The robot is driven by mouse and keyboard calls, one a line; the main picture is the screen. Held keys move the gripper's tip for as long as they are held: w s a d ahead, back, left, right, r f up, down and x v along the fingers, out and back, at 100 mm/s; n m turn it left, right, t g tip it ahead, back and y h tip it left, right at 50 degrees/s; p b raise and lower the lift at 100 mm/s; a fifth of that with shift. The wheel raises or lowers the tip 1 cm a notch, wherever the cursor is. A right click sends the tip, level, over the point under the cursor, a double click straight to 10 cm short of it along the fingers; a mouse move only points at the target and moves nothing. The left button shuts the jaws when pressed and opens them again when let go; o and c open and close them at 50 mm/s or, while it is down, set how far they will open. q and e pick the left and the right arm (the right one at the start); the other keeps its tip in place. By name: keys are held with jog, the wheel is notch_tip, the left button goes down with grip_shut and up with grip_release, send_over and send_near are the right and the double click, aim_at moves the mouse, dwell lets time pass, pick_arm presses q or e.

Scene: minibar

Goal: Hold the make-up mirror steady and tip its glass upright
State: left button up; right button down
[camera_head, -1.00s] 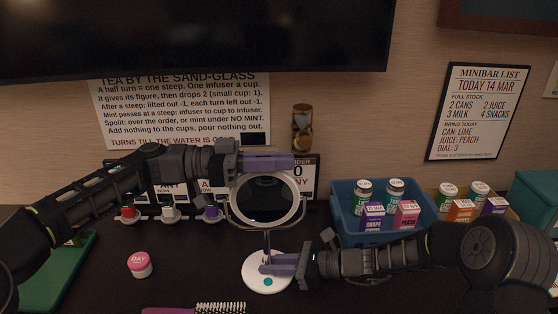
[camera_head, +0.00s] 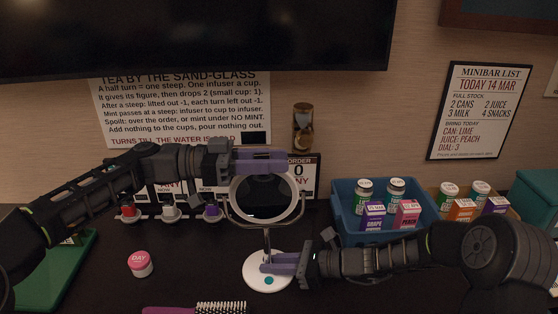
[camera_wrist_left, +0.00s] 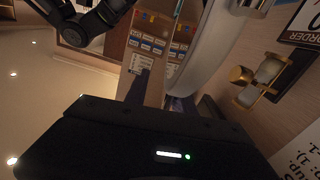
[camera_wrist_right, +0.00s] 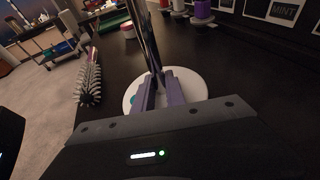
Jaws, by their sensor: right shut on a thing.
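The make-up mirror stands on the dark counter on a round white base (camera_head: 254,276). Its round dark glass (camera_head: 264,197) has a white ring frame in a wire yoke, and the face looks tilted. My right gripper (camera_head: 270,264) is shut on the thin stem just above the base; the right wrist view shows the stem (camera_wrist_right: 151,40) between its fingers. My left gripper (camera_head: 262,160) is at the top edge of the ring, its purple fingers overlapping it. In the left wrist view its fingers (camera_wrist_left: 160,96) look apart, with the white ring (camera_wrist_left: 208,45) close beside them.
A pink-lidded jar (camera_head: 139,263) and a hairbrush (camera_head: 220,307) lie near the front. A blue crate (camera_head: 344,213) of bottles and boxes stands right, behind my right arm.

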pick_arm(q)
jog(key=shift+a+f, duration=0.2)
jog(key=shift+a, duration=2)
jog(key=shift+a+f, duration=0.15)
jog(key=shift+a, duration=2)
jog(key=a, duration=0.3)
jog(key=shift+a+r, duration=0.25)
jog(key=shift+a, duration=0.15)
notch_tip(320, 180, up, 10)
